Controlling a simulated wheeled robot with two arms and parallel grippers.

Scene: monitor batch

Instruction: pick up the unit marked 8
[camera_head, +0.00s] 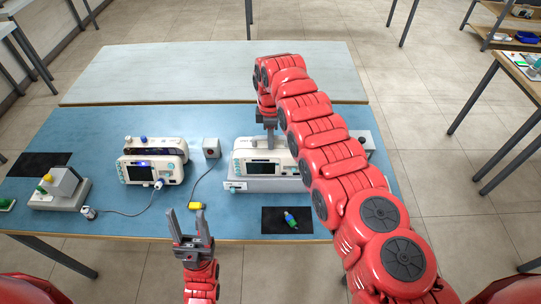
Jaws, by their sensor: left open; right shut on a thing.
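A white monitor unit (256,166) with a dark screen sits on a grey base or tray (250,184) right of the table's middle. My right gripper (269,142) comes down from above and is shut on this unit at its top edge. My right arm hides the part to its right. Another white monitor unit (140,173) stands at the left, with one more unit (165,147) close behind it. I cannot read a number 8 on any unit. My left gripper (190,222) is open and empty at the front edge of the table, pointing away from me.
The blue table (110,218) also bears a grey device with a yellow knob (60,186) at the left, a small grey box (211,148), a cable with a yellow plug (196,206), and a black mat (270,226) with a green-blue item (290,219). A pale table (200,80) behind is bare.

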